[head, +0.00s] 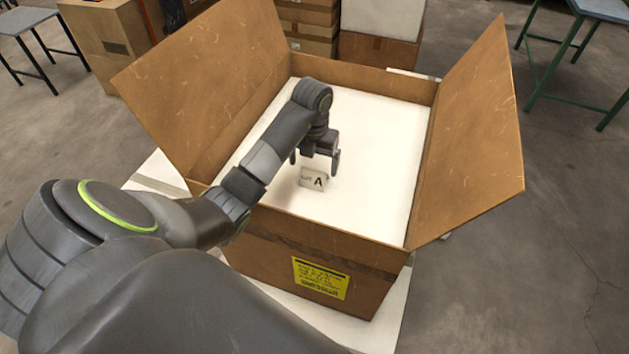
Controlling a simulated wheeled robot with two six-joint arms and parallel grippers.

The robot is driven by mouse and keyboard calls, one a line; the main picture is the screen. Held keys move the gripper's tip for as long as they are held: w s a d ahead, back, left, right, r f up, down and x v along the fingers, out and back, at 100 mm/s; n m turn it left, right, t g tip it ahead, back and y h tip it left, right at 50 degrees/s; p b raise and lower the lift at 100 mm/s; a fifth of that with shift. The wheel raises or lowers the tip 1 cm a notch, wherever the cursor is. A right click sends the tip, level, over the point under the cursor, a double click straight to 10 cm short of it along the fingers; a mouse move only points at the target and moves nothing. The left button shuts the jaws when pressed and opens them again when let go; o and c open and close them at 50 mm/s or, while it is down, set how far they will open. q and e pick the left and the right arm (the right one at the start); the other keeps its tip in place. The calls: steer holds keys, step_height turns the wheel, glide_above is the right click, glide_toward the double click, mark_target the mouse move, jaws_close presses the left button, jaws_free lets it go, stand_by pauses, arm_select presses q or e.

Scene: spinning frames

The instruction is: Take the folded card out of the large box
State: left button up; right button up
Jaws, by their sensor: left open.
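The large box (330,225) is a brown cardboard carton with its side flaps spread open and a white inside. The folded card (312,179) is small and whitish with a black letter A, standing on the white surface inside the box. My left gripper (315,163) reaches into the box from the left and points down. Its fingers are apart and empty, just above and behind the card in the picture. I cannot tell whether a finger touches the card. My right gripper is not in view.
The left flap (200,75) and right flap (475,130) stand out steeply beside the opening. The box rests on a white-topped support (155,170). More cartons (105,40) stand behind. The white area right of the card is clear.

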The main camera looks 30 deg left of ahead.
mark_target(314, 173)
arm_select(q)
steer(key=shift+w+f+b, duration=0.15)
steer(key=shift+f+b, duration=1.45)
step_height(314, 173, down, 2)
steer(key=shift+d, duration=0.1)
steer(key=c, duration=1)
steer(key=shift+c, duration=0.2)
steer(key=shift+r, duration=0.15)
